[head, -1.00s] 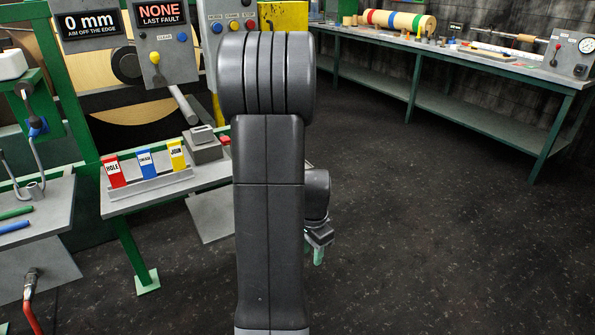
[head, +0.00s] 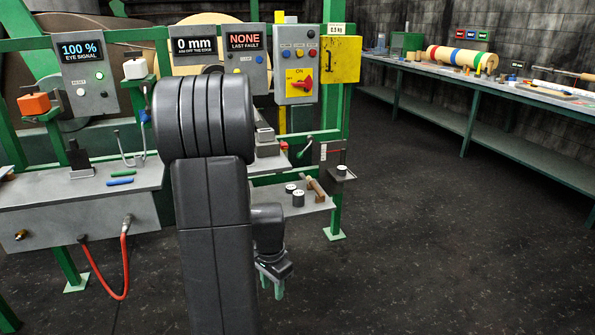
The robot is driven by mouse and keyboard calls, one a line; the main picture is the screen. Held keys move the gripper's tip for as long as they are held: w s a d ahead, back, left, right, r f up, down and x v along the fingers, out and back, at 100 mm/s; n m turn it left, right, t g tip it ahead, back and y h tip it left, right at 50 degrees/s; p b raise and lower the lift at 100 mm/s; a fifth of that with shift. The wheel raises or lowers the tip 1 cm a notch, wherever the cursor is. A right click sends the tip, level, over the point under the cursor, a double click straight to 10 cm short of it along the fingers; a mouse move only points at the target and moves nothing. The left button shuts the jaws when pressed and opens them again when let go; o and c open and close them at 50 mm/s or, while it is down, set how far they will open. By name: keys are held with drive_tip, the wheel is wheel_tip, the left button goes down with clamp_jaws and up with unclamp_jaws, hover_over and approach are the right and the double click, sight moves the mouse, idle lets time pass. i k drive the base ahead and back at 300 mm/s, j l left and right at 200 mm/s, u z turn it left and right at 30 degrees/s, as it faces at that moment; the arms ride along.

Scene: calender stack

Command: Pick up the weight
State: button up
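Small grey cylinders with white tops, which look like weights, stand on a grey shelf (head: 262,203) right of my arm. One cylinder (head: 298,199) is near the shelf's front, and another (head: 290,188) is just behind it. A third small dark cylinder (head: 341,170) stands on a small plate farther right. I cannot tell which is the task's weight. My gripper (head: 272,286) hangs below and in front of the shelf, pointing down, apart from the cylinders. Its two greenish fingers are spread with nothing seen between them. My arm hides part of the shelf.
A brown-handled tool (head: 315,188) lies beside the cylinders. A yellow box (head: 341,60) hangs on the green frame, with a "0.3 kg" sign above it. At left is a grey bench (head: 80,200) with a red hose (head: 125,265). The floor at right is clear.

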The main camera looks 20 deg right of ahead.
sight(341, 169)
drive_tip(key=i+l+u, duration=0.2)
drive_tip(key=i+l, duration=0.2)
drive_tip(key=l, duration=0.2)
drive_tip(key=i+l+u, duration=0.15)
drive_tip(key=l, duration=0.2)
drive_tip(key=i+l+u, duration=0.1)
drive_tip(key=l, duration=0.2)
drive_tip(key=i+l+u, duration=0.1)
drive_tip(key=l, duration=0.25)
drive_tip(key=i+l, duration=0.15)
drive_tip(key=l, duration=0.25)
drive_tip(key=i+l, duration=0.2)
drive_tip(key=l, duration=0.15)
drive_tip(key=i+l, duration=0.15)
drive_tip(key=l, duration=0.25)
drive_tip(key=i+l, duration=0.2)
drive_tip(key=l, duration=0.2)
drive_tip(key=i+l, duration=0.15)
drive_tip(key=l, duration=0.25)
drive_tip(key=i+l, duration=0.2)
drive_tip(key=l, duration=0.15)
drive_tip(key=i+l, duration=0.15)
drive_tip(key=l, duration=0.25)
